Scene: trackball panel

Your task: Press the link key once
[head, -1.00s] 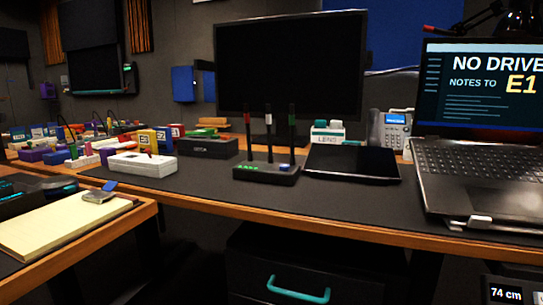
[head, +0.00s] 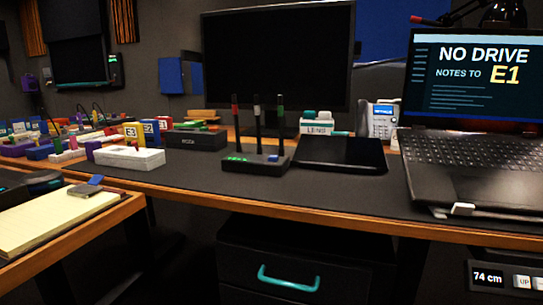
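A low black router-like box (head: 250,165) stands on the dark desk mat, with three upright antennas and green lights on its front left. A small blue key (head: 273,158) sits on its top right; it may be the link key, but no label on it is readable. Nothing touches the box or the key. Neither of my grippers is in view.
A black flat pad (head: 340,154) and a laptop (head: 470,160) reading "NO DRIVE, NOTES TO E1" stand to the right. A white box (head: 130,157) and a dark box (head: 196,139) stand left. The monitor (head: 278,60) rises behind. The mat in front is clear.

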